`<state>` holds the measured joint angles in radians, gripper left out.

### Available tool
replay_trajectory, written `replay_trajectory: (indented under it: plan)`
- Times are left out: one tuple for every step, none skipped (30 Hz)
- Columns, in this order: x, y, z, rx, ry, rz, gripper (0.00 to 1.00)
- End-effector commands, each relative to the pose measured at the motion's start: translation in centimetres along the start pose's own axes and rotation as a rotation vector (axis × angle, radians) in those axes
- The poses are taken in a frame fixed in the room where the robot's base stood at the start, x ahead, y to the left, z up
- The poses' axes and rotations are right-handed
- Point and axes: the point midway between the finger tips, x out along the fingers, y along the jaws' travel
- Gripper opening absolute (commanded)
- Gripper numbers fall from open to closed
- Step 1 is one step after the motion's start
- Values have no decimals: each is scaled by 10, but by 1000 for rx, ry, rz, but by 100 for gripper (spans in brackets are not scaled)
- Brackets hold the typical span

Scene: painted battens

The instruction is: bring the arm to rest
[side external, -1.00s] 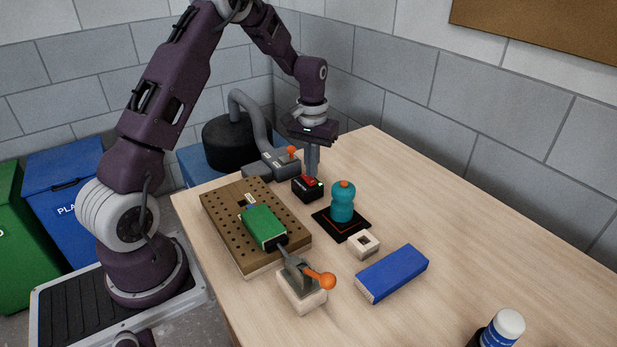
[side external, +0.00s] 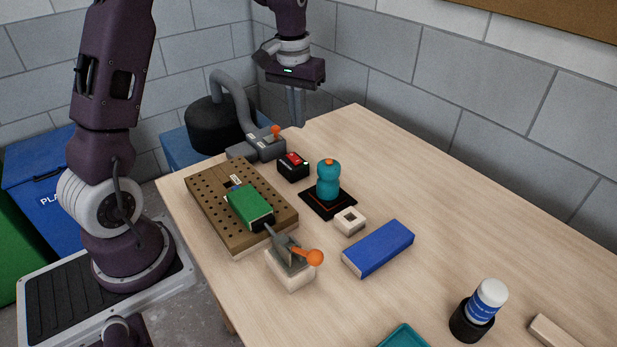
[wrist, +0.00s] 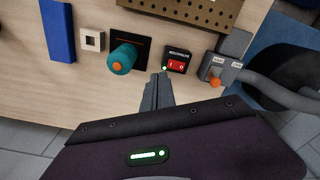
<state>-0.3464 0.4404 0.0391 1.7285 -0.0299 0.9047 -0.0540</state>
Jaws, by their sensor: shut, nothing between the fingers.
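My gripper (side external: 296,108) is raised above the far end of the table, with its fingers together and nothing between them. In the wrist view its shut fingers (wrist: 160,88) point toward the black switch box. The black switch box (side external: 293,166) has a red rocker and a lit green light; it also shows in the wrist view (wrist: 177,60). The fingers are apart from it. A green block (side external: 249,207) lies on the brown perforated board (side external: 212,205), by a toggle clamp with an orange knob (side external: 314,257).
A teal knobbed object (side external: 328,180) stands on a black pad beside the switch box. A grey hose fitting (side external: 256,146) with an orange lever sits at the table's far left corner. A white square ring (side external: 350,221), blue block (side external: 378,248) and white-capped bottle (side external: 487,300) are nearer.

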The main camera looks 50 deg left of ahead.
Motion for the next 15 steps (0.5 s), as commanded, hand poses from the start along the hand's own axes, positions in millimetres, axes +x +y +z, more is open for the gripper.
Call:
replay_trajectory:
  plan:
    - [-32, 13, 22, 44, 47, 10, 0]
    - [-49, 20, 39, 74, 74, 17, 0]
    - [-70, 28, 63, 114, 110, 26, 0]
    - [-83, 33, 82, 144, 137, 33, 0]
    - [-95, 37, 102, 175, 165, 40, 0]
    - [-108, 40, 130, 217, 203, 50, 0]
    - [-116, 42, 150, 247, 231, 58, 0]
    - [-121, 42, 170, 277, 258, 66, 0]
    - [-125, 41, 195, 313, 292, 77, 0]
    - [-126, 40, 212, 337, 314, 83, 0]
    - [-126, 38, 226, 359, 334, 90, 0]
    - [-124, 36, 242, 384, 358, 98, 0]
    - [-123, 34, 252, 399, 373, 102, 0]
    - [-121, 32, 260, 413, 386, 106, 0]
    - [-119, 30, 268, 426, 398, 110, 0]
